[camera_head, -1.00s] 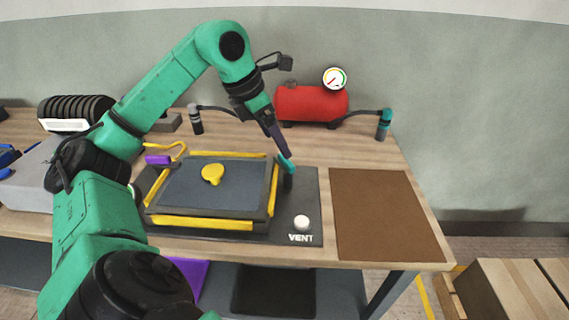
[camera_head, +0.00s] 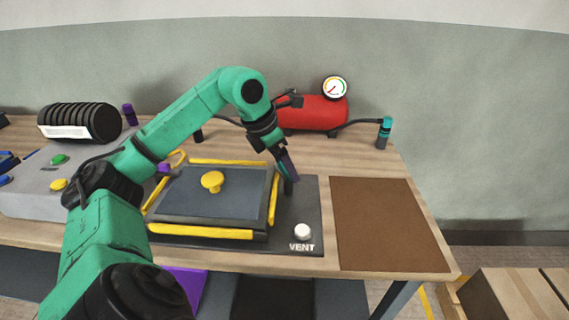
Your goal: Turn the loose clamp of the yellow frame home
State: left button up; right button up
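The yellow frame (camera_head: 200,231) lies around a dark panel with a yellow knob (camera_head: 212,181) on a dark base plate on the bench. A dark upright post (camera_head: 288,187), which looks like a clamp, stands at the frame's right side, near its back corner. My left gripper (camera_head: 290,174) points down at the top of this post. Its fingers look close together and hide the post's upper part; whether they grip it cannot be told. A purple piece (camera_head: 163,169) shows at the frame's back left corner, partly behind my arm. My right gripper is not in view.
A white VENT button (camera_head: 302,231) sits on the base plate, right of the frame. A brown mat (camera_head: 388,222) lies clear at the right. A red tank (camera_head: 312,112) with a gauge and a teal-topped hose fitting (camera_head: 384,132) stand behind. A grey control box (camera_head: 40,187) is at left.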

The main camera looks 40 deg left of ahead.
pick_arm(q)
jog(key=shift+r+n+y, duration=0.1)
jog(key=shift+n+y, duration=0.2)
jog(key=shift+n, duration=0.4)
jog(key=shift+s+r+n+y+p, duration=0.1)
jog(key=shift+n+y+p, duration=0.2)
jog(key=shift+n+p, duration=0.4)
jog(key=n+p, duration=0.2)
jog(key=n+y+p, duration=0.1)
jog(key=n, duration=0.1)
jog(key=shift+s+d+r+n+y+p, duration=0.1)
jog(key=shift+d+r+n+y+p, duration=0.1)
jog(key=shift+n+y+p, duration=0.15)
jog(key=shift+d+f+n+y+p, duration=0.1)
jog(key=shift+n+y+p, duration=0.1)
jog(key=shift+n+p, duration=0.3)
jog(key=shift+f+n+y+p, duration=0.1)
jog(key=shift+n+y+p, duration=0.1)
jog(key=shift+n, duration=0.45)
jog(key=shift+f+n+g+y+p, duration=0.1)
jog(key=shift+n+g+y+p, duration=0.25)
jog(key=shift+n, duration=0.65)
